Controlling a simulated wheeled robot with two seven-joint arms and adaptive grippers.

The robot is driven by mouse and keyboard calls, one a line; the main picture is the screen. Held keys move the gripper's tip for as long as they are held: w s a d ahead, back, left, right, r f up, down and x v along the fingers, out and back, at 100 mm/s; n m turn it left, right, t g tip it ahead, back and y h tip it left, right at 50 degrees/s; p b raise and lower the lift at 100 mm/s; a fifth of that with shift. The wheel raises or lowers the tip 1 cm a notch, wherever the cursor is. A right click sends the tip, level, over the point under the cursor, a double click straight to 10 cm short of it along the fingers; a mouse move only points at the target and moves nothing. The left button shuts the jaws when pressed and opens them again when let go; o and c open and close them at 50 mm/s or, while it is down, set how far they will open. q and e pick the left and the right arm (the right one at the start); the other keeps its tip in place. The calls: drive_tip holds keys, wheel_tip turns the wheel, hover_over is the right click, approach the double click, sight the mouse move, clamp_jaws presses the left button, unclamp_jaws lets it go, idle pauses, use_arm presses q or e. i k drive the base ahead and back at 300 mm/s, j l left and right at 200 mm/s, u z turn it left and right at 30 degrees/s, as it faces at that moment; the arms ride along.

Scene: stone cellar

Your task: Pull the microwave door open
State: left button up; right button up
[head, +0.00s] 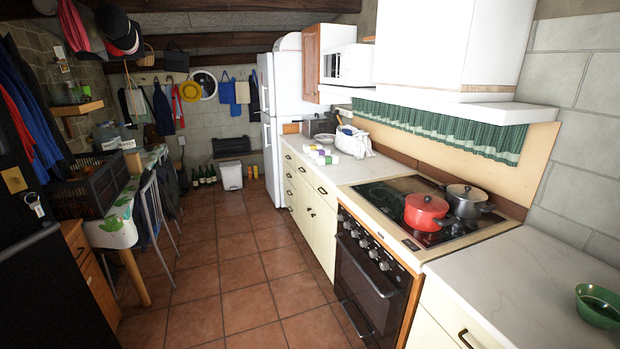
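A white microwave (355,66) sits high on the right side, on a shelf between a wooden wall cupboard (311,62) and the white hood (440,45). Its front with a dark window faces left, toward the aisle. The door looks shut, but it is small and seen at a steep angle. I cannot make out its handle clearly. Neither of my grippers is in view.
A cream counter (335,170) with a white bag (353,141) runs below. The stove (395,210) holds a red pot (426,212) and a grey pot (467,200). A table (122,205) and chairs stand left. The tiled floor (235,270) between is clear.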

sight(332, 61)
drive_tip(key=i+j+u, duration=0.1)
drive_tip(key=i+u, duration=0.25)
drive_tip(key=i, duration=0.45)
drive_tip(key=i+j, duration=0.1)
drive_tip(key=i, duration=1.55)
drive_tip(key=i+j+z, duration=0.1)
drive_tip(key=i+z, duration=0.25)
drive_tip(key=i, duration=0.15)
drive_tip(key=i+j+z, duration=0.25)
drive_tip(key=i+z, duration=0.15)
drive_tip(key=i+j+z, duration=0.35)
drive_tip(key=i+j, duration=0.05)
drive_tip(key=i, duration=0.1)
